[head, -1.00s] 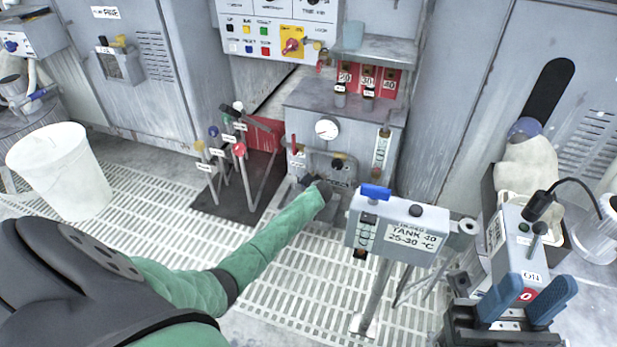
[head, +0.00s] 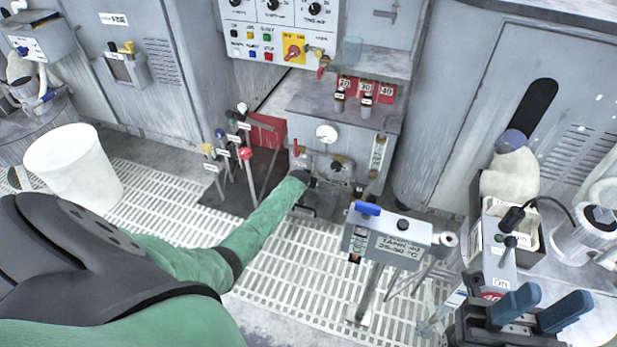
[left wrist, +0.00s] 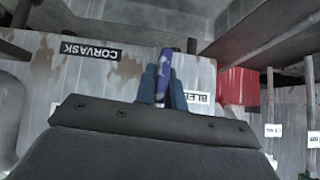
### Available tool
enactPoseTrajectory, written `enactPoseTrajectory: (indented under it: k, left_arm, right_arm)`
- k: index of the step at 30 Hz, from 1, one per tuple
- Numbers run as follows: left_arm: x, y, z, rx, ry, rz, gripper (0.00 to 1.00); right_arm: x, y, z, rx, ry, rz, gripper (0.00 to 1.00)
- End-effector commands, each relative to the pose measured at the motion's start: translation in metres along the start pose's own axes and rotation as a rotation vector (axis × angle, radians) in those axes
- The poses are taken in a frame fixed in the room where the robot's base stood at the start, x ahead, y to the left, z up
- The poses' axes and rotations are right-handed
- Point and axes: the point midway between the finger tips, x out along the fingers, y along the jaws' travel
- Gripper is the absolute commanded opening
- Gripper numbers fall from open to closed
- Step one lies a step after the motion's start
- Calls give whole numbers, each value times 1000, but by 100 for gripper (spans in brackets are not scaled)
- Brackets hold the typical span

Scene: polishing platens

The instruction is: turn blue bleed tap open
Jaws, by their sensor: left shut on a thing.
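My left arm reaches to the lower front of the grey tank cabinet with the round gauge. In the left wrist view, my left gripper (left wrist: 164,80) has its two blue fingers shut on a narrow, upright blue-violet handle, the blue bleed tap (left wrist: 165,62). A partly hidden, upside-down label (left wrist: 196,97) beginning "BLE" is beside the fingers. In the head view, the arm hides the tap and most of the left gripper. My right gripper (head: 540,314) is open, with its blue fingers apart and nothing seen between them, at the lower right.
A Tank 40 box (head: 388,238) with a blue handle (head: 367,208) stands on a post right of my left arm. Several colour-knobbed levers (head: 235,150) stand left of the tank cabinet (head: 352,118). A white bucket (head: 72,168) is at left. Grated floor (head: 290,270) is clear between.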

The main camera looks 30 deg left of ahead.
Motion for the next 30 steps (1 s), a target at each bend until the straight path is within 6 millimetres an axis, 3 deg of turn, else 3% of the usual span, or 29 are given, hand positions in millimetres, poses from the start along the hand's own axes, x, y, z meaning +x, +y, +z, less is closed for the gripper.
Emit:
enactPoseTrajectory:
  k: [23, 24, 27, 30]
  left_arm:
    - [0, 0, -1, -53, 1, 54, 0]
    - [0, 0, -1, -53, 1, 54, 15]
    - [0, 0, -1, -53, 1, 54, 33]
    - [0, -1, -1, -53, 1, 53, 33]
  right_arm:
    - [4, 2, -1, -21, -7, -3, 36]
    - [4, 2, -1, -21, -6, -3, 36]
    - [5, 2, 0, -21, -4, -4, 36]
    - [6, 2, 0, -21, -1, -5, 36]
